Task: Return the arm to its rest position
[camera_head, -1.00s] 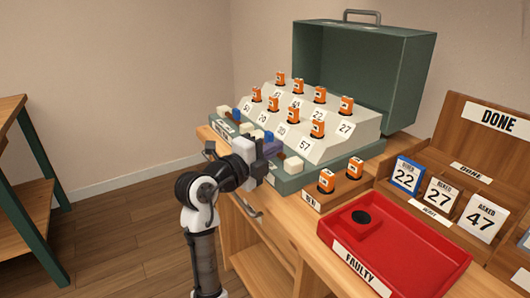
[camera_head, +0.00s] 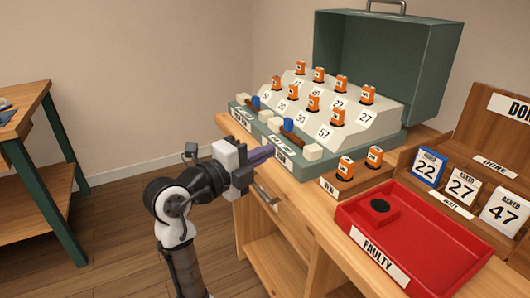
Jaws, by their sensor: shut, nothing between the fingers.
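My gripper (camera_head: 262,154) is in the head view, in front of the wooden bench and beside the front edge of the green case (camera_head: 385,80). Its purple-grey fingers are shut with nothing between them. They point right, toward the case's front, and appear apart from it, though the gap is hard to judge. My arm rises from the bottom of the view, bent at a black and white joint. The wooden bench (camera_head: 300,225) stands to the right of the arm.
The case holds several orange-topped pieces on numbered steps. A red FAULTY tray (camera_head: 430,245) and a card rack (camera_head: 462,190) are at right. A table (camera_head: 45,180) stands at left; floor between is clear.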

